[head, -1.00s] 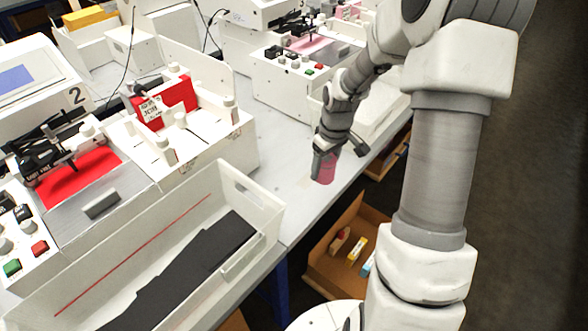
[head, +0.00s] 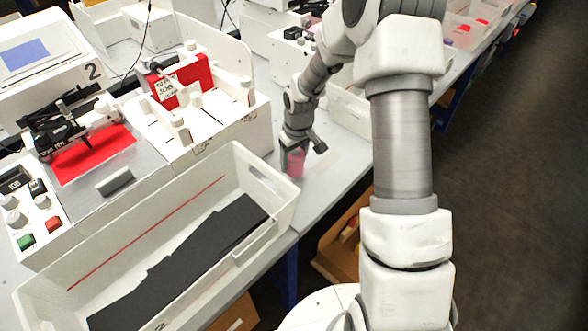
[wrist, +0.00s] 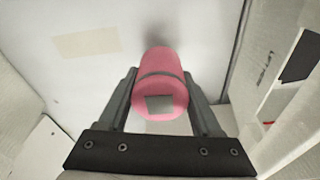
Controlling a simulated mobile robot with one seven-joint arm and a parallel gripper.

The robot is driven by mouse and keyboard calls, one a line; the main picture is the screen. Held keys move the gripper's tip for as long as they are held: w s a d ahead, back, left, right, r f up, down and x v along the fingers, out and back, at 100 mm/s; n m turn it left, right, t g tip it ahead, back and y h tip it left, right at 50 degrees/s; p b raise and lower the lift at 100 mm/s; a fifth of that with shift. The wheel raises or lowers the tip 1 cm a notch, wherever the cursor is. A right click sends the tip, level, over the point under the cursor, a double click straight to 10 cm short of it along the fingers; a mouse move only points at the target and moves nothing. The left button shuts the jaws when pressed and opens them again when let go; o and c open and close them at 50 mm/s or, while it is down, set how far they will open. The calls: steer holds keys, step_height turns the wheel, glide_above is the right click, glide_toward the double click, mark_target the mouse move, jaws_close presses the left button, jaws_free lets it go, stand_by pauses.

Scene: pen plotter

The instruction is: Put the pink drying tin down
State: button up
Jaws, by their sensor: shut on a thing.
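The pink drying tin (head: 296,165) is a small pink cylinder with a dark band and a grey square on its end in the wrist view (wrist: 160,80). My gripper (head: 297,152) is shut on it, with one finger on each side of the tin in the wrist view (wrist: 163,100). The tin is low over the pale table top (head: 335,178), between the white bin and the white machine behind. A dark shadow lies beside the tin's far end in the wrist view. I cannot tell whether the tin touches the table.
A white bin (head: 150,243) with black sheets stands to the left. Plotter 2 (head: 90,150) and a white holder box (head: 230,125) are behind it. A tan patch (wrist: 86,43) marks the table near the tin. A cardboard box (head: 338,250) sits below the table edge.

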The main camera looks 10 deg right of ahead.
mark_target(294, 170)
steer(key=shift+f, duration=1.95)
steer(key=shift+f+b, duration=0.25)
steer(key=shift+b, duration=0.05)
steer(key=o, duration=1.4)
steer(key=shift+o, duration=0.2)
steer(key=shift+r, duration=0.15)
